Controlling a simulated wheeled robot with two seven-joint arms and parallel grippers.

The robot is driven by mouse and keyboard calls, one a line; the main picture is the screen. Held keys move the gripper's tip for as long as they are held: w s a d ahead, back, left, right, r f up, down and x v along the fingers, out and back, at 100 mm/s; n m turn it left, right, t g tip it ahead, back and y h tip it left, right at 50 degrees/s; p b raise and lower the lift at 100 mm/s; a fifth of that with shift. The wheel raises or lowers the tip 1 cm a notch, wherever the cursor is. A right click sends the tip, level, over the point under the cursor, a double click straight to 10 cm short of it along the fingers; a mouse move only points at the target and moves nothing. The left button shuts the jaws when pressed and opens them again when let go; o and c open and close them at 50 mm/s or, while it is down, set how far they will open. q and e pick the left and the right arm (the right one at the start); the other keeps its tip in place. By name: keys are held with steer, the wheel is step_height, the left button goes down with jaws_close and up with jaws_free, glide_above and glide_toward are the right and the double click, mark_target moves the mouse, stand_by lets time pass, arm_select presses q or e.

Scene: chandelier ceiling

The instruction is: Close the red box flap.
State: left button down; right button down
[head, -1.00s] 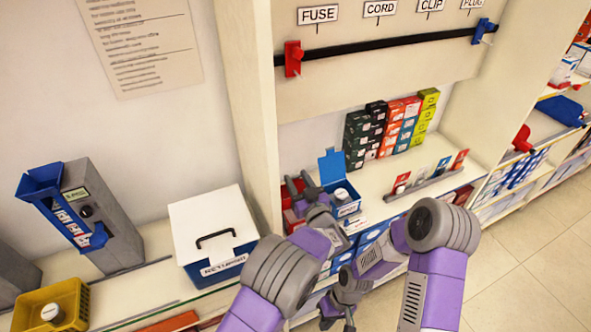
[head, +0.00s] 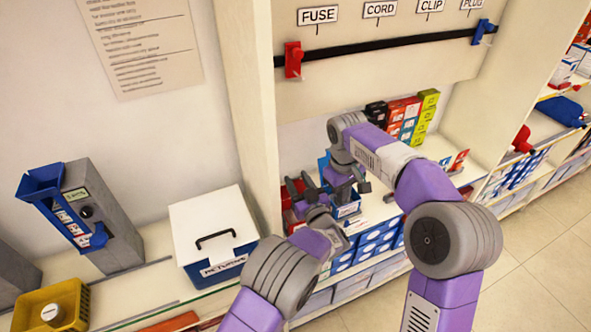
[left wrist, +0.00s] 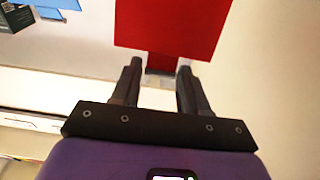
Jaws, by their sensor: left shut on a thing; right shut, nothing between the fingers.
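The red box (head: 288,218) stands on the shelf at the foot of the cream post, mostly hidden behind my left gripper (head: 301,187). In the left wrist view a broad red panel (left wrist: 172,25) lies just beyond the left fingertips (left wrist: 160,68). A narrow dark red part (left wrist: 161,63) of it sits between the tips, and the gripper is shut on it. I cannot tell the flap's angle clearly. My right gripper (head: 347,187) is shut and empty, pointing down just right of the left one, in front of a blue box.
The small blue box (head: 347,210) stands right beside the red box, partly covered by my right gripper. Stacked coloured cartons (head: 408,118) stand behind. A white-lidded bin (head: 212,225) is left of the post. My right arm crosses above the shelf.

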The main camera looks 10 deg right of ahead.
arm_select(q)
steer(key=shift+a+f, duration=0.1)
steer(key=shift+f, duration=0.3)
arm_select(e)
steer(key=w+a+r+m+t+y, duration=0.1)
steer(key=w+a+r+t, duration=0.1)
steer(key=w+a+r, duration=0.3)
steer(key=w+a+r+t+y, duration=0.1)
steer(key=w+a+r+t, duration=0.15)
steer(key=a+r, duration=0.4)
glide_above(295, 180)
steer(key=shift+t, duration=0.25)
steer(key=f, duration=0.5)
steer(key=w+f, duration=0.1)
steer(key=f, duration=0.1)
steer(key=shift+a+f, duration=0.15)
steer(key=shift+f, duration=0.25)
steer(key=shift+s+d+f, duration=0.1)
steer(key=shift+s+f, duration=0.15)
steer(key=shift+f, duration=0.4)
steer(key=shift+s+d+f, duration=0.1)
steer(key=shift+s+f, duration=0.15)
steer(key=shift+f, duration=0.35)
steer(key=shift+s+f, duration=0.15)
steer(key=shift+f, duration=0.35)
steer(key=shift+s+d+f, duration=0.2)
steer(key=shift+s+f, duration=0.3)
steer(key=shift+s, duration=0.1)
